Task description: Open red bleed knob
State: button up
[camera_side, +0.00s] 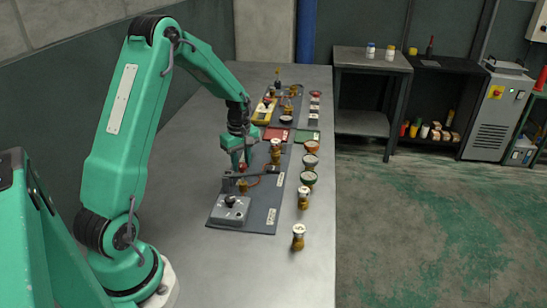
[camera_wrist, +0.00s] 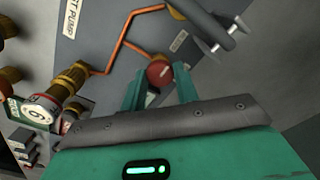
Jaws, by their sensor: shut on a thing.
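The red bleed knob (camera_wrist: 160,73) is round and sits between the two green fingers of my gripper (camera_wrist: 160,78) in the wrist view. My gripper is shut on it, with a finger at each side. Copper tubing (camera_wrist: 122,42) runs past it on the dark panel. In the side view my gripper (camera_side: 238,160) points down over the dark panel (camera_side: 262,217) on the bench. I cannot make out the knob there, behind the fingers.
In the wrist view a white-faced gauge (camera_wrist: 38,112) and brass fittings lie left, and a silver lever (camera_wrist: 212,32) lies upper right. Brass-bodied fittings (camera_side: 298,238) line the bench's right side.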

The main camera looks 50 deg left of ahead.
aim_at(243, 166)
jog(key=o, duration=1)
jog(key=shift+c, duration=0.2)
jog(key=shift+r, duration=0.2)
jog(key=shift+r, duration=3.8)
jog(key=s+d+r+m+t, duration=0.1)
jog(key=s+d+r+m, duration=0.25)
jog(key=d+r, duration=0.2)
jog(key=s+d+r+m+t, duration=0.1)
jog(key=s+d+r+m, duration=0.1)
jog(key=d+r+m, duration=0.4)
jog(key=s+d+r+m+t, duration=0.1)
jog(key=s+d+m+t, duration=0.2)
jog(key=s+d+m, duration=0.5)
jog(key=shift+s+d+r+m+t, duration=0.35)
jog(key=shift+s+d, duration=1.2)
jog(key=shift+s, duration=0.65)
